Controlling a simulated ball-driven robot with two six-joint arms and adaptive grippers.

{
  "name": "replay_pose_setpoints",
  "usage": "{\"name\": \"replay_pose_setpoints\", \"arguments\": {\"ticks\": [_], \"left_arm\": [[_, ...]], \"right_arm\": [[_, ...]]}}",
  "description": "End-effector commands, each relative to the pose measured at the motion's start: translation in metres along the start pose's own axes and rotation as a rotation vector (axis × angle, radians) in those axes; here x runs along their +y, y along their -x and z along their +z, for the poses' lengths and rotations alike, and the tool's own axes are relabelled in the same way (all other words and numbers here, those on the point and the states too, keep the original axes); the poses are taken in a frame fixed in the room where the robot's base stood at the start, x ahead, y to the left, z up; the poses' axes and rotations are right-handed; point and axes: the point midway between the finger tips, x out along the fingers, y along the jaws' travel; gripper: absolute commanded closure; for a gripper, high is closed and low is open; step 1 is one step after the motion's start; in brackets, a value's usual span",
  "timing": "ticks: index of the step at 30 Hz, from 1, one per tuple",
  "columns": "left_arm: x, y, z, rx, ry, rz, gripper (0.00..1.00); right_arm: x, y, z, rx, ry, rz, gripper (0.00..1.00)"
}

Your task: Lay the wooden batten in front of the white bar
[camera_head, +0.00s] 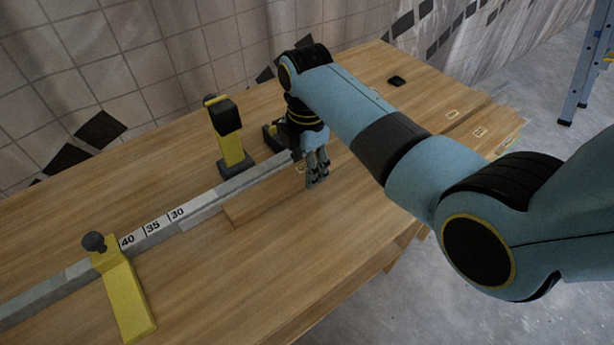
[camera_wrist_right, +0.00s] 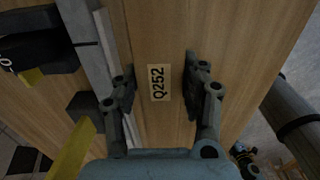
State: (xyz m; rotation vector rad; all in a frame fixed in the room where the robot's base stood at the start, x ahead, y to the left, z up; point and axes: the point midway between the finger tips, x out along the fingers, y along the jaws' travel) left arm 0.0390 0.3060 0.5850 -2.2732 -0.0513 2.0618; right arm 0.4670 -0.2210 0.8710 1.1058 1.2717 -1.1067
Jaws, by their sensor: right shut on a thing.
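The wooden batten (camera_head: 258,206) is a flat light-brown strip close along the front side of the white bar (camera_head: 205,203). I cannot tell whether it rests fully on the table. My right gripper (camera_head: 317,178) is over the batten, past its visible left part, and hides some of it. In the right wrist view, the fingers of my right gripper (camera_wrist_right: 160,92) are on either side of the batten (camera_wrist_right: 152,45), which bears a Q252 label, and are shut on it. The white bar (camera_wrist_right: 108,45) runs beside it on the left. My left gripper is not in view.
A yellow stop with a dark knob (camera_head: 125,295) crosses the bar at the near left. A yellow and black upright device (camera_head: 230,140) stands behind the bar. Small labels (camera_head: 452,114) and a black piece (camera_head: 397,81) lie at the right. The table front (camera_head: 240,285) is clear.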

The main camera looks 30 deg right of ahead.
Motion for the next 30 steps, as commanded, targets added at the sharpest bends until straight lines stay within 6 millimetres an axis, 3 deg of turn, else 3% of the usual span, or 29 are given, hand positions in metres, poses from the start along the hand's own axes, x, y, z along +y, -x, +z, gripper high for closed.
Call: {"name": "replay_pose_setpoints", "arguments": {"ticks": [9,20,21,26,30], "left_arm": [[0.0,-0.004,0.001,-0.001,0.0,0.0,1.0],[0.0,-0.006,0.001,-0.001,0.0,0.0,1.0],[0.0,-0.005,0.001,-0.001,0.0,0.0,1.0],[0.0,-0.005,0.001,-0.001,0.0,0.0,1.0],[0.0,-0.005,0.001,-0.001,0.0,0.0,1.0]], "right_arm": [[0.0,-0.039,-0.001,0.0,0.0,0.0,0.98],[0.0,-0.043,-0.001,0.0,0.0,0.001,0.98],[0.0,-0.043,-0.001,0.0,0.0,0.001,0.54],[0.0,-0.043,-0.001,0.0,0.0,0.0,0.34],[0.0,-0.043,-0.001,0.0,0.0,0.0,0.34]]}}
